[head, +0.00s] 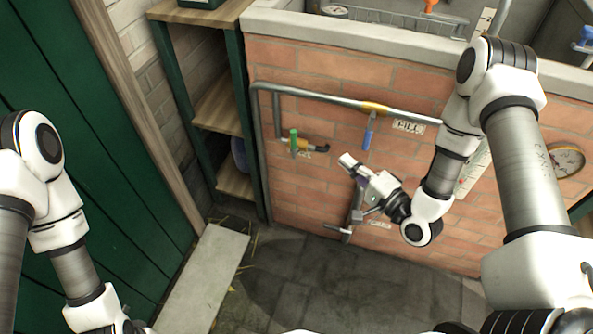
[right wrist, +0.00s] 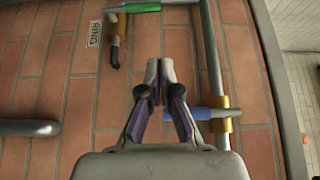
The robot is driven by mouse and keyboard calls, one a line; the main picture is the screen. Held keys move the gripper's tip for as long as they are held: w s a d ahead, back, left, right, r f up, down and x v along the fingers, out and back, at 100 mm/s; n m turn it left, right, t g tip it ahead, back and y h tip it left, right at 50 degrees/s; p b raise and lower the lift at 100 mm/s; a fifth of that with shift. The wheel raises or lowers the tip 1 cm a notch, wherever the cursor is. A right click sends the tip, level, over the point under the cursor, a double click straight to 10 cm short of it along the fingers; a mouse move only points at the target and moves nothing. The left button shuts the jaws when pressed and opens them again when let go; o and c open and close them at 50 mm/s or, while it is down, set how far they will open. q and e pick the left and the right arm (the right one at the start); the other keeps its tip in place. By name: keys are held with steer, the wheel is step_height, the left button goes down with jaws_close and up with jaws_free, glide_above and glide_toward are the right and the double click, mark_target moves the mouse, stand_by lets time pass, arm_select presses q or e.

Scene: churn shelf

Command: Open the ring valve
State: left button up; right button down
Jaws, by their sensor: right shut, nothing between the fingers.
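The ring valve is on the brick wall, beside a small label reading about "RING" in the right wrist view (right wrist: 93,34). Its green handle (head: 293,143) stands across its short brass-bodied outlet pipe (head: 303,144). The green handle also shows at the top edge of the right wrist view (right wrist: 134,8). My right gripper (head: 346,160) is shut and empty, to the right of and slightly below the green handle, apart from it. Its closed fingertips show in the right wrist view (right wrist: 159,68). My left arm is at the lower left; its fingers are out of view.
A blue handle (head: 369,133) hangs from the long grey pipe (head: 320,98) beside a FILL label (head: 408,126), near my right gripper. A lower pipe (head: 340,230) is below. A wooden shelf (head: 215,103) stands left of the wall; a gauge (head: 566,161) is right.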

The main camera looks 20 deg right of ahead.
mark_target(295, 141)
arm_select(q)
step_height(295, 141, down, 3)
steer(key=shift+r+b, duration=0.15)
steer(key=shift+b, duration=0.3)
arm_select(e)
steer(key=shift+d+f, duration=0.2)
steer(key=shift+f, duration=0.45)
steer(key=shift+d+f, duration=0.15)
steer(key=shift+f, duration=0.45)
arm_select(q)
step_height(295, 141, down, 3)
steer(key=b, duration=0.2)
steer(key=shift+r+b, duration=0.2)
steer(key=shift+b, duration=0.15)
arm_select(e)
steer(key=s+a+x, duration=0.1)
steer(key=a+x, duration=0.1)
steer(key=x, duration=1.1)
steer(key=shift+a, duration=0.2)
arm_select(q)
steer(key=shift+r, duration=0.1)
steer(key=shift+r+p, duration=0.5)
steer(key=shift+p, duration=0.15)
arm_select(e)
steer(key=shift+a+r, duration=0.15)
